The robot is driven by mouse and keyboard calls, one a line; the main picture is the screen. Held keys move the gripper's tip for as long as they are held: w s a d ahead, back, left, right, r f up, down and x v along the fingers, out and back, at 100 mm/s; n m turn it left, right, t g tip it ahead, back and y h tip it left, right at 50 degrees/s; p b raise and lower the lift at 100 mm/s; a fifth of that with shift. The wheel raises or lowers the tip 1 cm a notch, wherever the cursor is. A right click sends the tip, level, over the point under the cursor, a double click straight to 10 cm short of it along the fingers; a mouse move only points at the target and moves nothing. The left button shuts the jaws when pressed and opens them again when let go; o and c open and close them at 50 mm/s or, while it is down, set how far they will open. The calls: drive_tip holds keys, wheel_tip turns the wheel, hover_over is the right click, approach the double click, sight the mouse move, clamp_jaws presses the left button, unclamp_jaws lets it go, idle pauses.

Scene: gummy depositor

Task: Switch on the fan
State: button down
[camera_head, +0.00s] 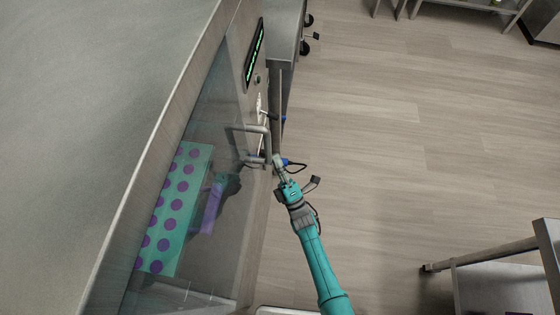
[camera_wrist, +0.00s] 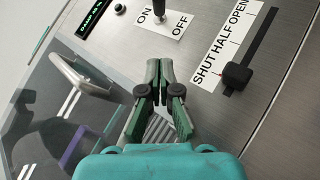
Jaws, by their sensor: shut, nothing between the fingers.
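In the wrist view a small dark toggle switch (camera_wrist: 178,4) sits at the top edge of a brushed metal panel, between the printed words ON and OFF. Its tip is cut off by the frame, so I cannot tell which way it leans. My gripper (camera_wrist: 160,66) is shut and empty, below the switch in the picture and apart from it. In the head view my gripper (camera_head: 279,160) is beside the machine's front, near the door handle. No fan is clearly visible.
A black slider knob (camera_wrist: 237,75) sits in a slot marked SHUT, HALF, OPEN, by SHUT. A metal door handle (camera_wrist: 82,76) is left of my gripper. A green-lit display (camera_head: 255,52) is higher on the panel. The floor (camera_head: 400,150) to the right is mostly clear.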

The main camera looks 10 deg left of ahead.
sight(270, 117)
drive_tip(key=w+a+r, duration=0.2)
drive_tip(key=w+r, duration=0.4)
drive_tip(key=w, duration=0.1)
drive_tip(key=shift+d+r+n+g+y, duration=0.2)
drive_tip(key=shift+r+n+g, duration=0.05)
drive_tip(key=shift+n+g, duration=0.3)
drive_tip(key=shift+d+r+n+g+y, duration=0.2)
drive_tip(key=shift+n+g, duration=0.25)
drive_tip(key=shift+n, duration=0.2)
drive_tip(key=r+n+g, duration=0.1)
drive_tip(key=d+r+n+g, duration=0.1)
drive_tip(key=n+g, duration=0.1)
drive_tip(key=shift+r+n+g, duration=0.3)
drive_tip(key=shift+r, duration=0.1)
idle(0.3)
drive_tip(key=shift+f, duration=0.1)
